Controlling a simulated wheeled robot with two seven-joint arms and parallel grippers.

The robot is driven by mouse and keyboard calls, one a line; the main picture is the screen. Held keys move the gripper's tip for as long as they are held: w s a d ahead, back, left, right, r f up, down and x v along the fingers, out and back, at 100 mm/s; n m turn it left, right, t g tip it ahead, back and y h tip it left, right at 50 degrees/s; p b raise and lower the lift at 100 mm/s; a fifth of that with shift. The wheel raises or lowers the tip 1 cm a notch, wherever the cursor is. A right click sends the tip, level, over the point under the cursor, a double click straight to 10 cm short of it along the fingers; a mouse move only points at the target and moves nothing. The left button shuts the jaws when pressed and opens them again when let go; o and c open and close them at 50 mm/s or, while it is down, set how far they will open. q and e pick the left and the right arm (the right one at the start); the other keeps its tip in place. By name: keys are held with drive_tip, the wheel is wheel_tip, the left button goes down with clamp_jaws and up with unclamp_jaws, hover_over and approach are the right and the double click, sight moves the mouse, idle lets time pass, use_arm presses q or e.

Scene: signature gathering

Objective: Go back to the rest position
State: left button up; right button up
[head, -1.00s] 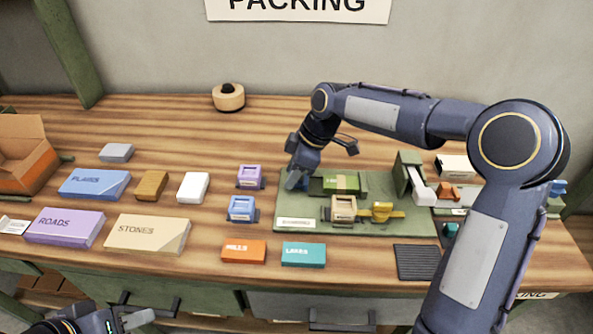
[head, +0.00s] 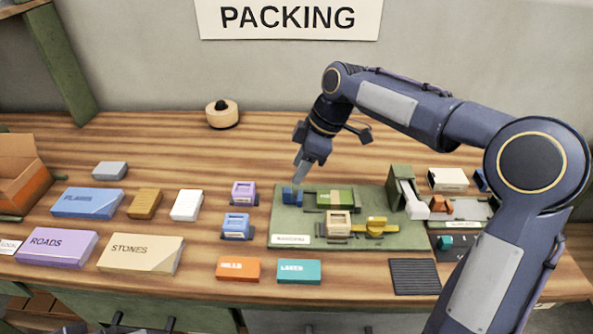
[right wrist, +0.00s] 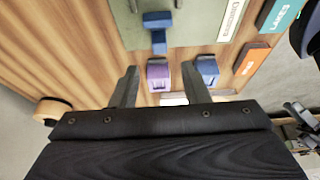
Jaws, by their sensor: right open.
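My right gripper (head: 299,170) is above the back left of the green mat (head: 375,241), with its arm coming in from the right. It is open and empty. In the right wrist view its two fingers (right wrist: 160,88) stand apart, with the purple block (right wrist: 158,75) and a blue block (right wrist: 207,70) on the table beyond them. A small dark blue piece (head: 292,196) sits on the mat below the gripper. A green block (head: 335,199), a beige block (head: 338,224) and a yellow piece (head: 376,226) are also on the mat. At the bottom left, only a dark sliver of my left arm shows; its gripper is not visible.
Boxes labelled ROADS (head: 57,247), STONES (head: 140,254), orange (head: 238,269) and teal (head: 299,271) lie along the front. An open cardboard box (head: 22,180) stands at far left. A round wooden item (head: 222,114) sits at the back. The back table strip is mostly clear.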

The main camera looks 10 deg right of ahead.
idle(0.3)
drive_tip(key=s+d+r+m+t+p, duration=0.1)
drive_tip(key=s+d+m, duration=0.15)
drive_tip(key=s, duration=0.25)
drive_tip(key=s+d+r+m+t+h, duration=0.1)
drive_tip(key=s+m, duration=0.2)
drive_tip(key=s, duration=0.3)
drive_tip(key=s+d+r+m+p, duration=0.1)
drive_tip(key=s+d+m, duration=0.15)
drive_tip(key=s, duration=0.25)
drive_tip(key=s+f+m+t, duration=0.2)
drive_tip(key=s+f+m, duration=0.3)
drive_tip(key=s+m, duration=0.3)
drive_tip(key=s+p, duration=0.1)
drive_tip(key=s, duration=0.3)
drive_tip(key=shift+m, duration=0.3)
